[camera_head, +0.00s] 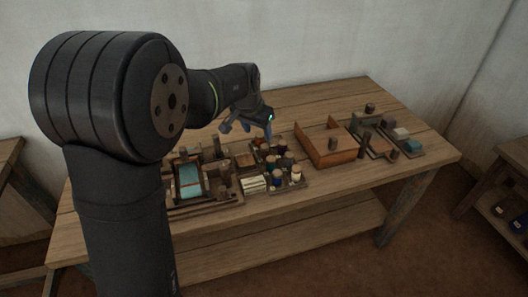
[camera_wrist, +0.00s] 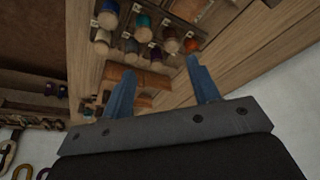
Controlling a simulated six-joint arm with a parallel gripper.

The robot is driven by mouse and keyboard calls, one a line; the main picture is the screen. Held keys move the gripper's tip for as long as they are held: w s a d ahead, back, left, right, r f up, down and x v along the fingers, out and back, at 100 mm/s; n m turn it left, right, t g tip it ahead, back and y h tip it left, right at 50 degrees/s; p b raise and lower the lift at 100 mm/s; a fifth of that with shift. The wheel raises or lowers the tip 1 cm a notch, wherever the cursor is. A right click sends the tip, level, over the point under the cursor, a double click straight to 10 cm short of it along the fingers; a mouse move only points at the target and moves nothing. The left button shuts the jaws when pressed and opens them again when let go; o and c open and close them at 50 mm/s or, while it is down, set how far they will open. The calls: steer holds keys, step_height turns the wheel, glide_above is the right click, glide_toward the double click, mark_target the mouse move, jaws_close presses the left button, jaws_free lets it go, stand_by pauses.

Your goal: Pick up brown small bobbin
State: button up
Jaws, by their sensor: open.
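Several small bobbins with wooden ends and coloured thread stand in a tray (camera_head: 306,187) in the middle of the table. In the wrist view, a bobbin with an orange-brown top, which looks like the brown small bobbin (camera_wrist: 190,44), is at the edge of the group, near the right fingertip. Blue, teal, purple and pale bobbins are beside it. In the head view I cannot tell the brown one apart surely. My gripper (camera_wrist: 158,82) is open, with nothing between its two blue fingers. In the head view my gripper (camera_head: 262,132) hangs above the back of the bobbin tray.
An open wooden box (camera_head: 328,157) stands right of the bobbins. A small loom frame with a teal panel (camera_head: 190,182) is at the left. Trays with blocks (camera_head: 413,145) are at the right. The table's back strip (camera_head: 320,103) is clear.

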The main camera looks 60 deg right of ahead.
steer(key=w+d+r, duration=0.1)
steer(key=d, duration=0.1)
glide_toward(265, 146)
steer(key=shift+h, duration=0.3)
steer(key=x, duration=0.5)
steer(key=shift+s+a, duration=0.25)
steer(key=shift+a, duration=0.05)
steer(key=shift+w+x, duration=0.1)
steer(key=shift+x, duration=1.3)
steer(key=shift+w+x, duration=0.15)
steer(key=shift+x, duration=1.25)
steer(key=c, duration=1)
steer(key=shift+r, duration=0.1)
